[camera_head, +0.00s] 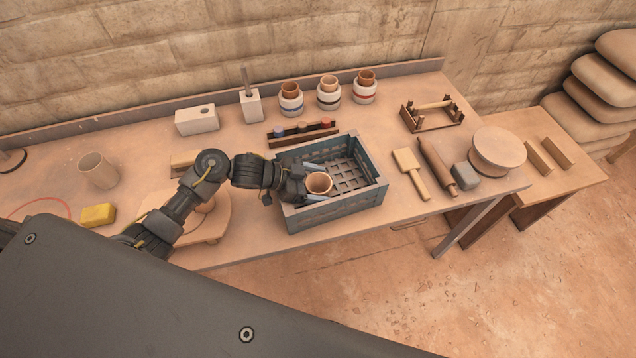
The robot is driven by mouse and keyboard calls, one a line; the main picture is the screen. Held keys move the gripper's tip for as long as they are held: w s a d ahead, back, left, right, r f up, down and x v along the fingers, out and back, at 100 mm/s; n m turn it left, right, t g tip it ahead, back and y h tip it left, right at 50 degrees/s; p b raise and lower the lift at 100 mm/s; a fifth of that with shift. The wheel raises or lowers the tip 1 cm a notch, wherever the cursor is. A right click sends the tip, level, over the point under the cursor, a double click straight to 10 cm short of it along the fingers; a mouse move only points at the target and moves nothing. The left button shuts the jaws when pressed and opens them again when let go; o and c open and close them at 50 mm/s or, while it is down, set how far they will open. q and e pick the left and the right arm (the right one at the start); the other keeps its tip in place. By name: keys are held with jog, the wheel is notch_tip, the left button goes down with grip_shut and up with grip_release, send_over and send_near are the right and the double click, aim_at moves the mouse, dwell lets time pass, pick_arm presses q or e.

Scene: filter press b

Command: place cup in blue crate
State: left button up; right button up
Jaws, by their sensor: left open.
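The blue crate (349,207) stands on the workbench near its front edge, with a slotted floor. The tan cup (319,184) is upright within the left part of the crate. Its lower part is hidden, so I cannot tell whether it touches the crate floor. My left gripper (314,183) reaches in over the crate's left wall. Its jaws are open, with a finger on either side of the cup. My right gripper is not in view.
A dark rack (302,135) stands just behind the crate. Several banded jars (328,97) stand at the back. A larger beige cup (97,170) and yellow sponge (98,215) are left.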

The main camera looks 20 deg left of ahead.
pick_arm(q)
jog(key=shift+s+d+f, duration=0.1)
jog(key=shift+s+f, duration=0.3)
jog(key=shift+f, duration=0.1)
jog(key=shift+w+r+p, duration=0.1)
jog(key=shift+r+p, duration=0.3)
jog(key=shift+r, duration=0.05)
jog(key=v, duration=0.4)
jog(key=b+v, duration=0.1)
jog(key=v, duration=0.7)
jog(key=shift+w+r, duration=0.2)
jog(key=shift+w, duration=0.1)
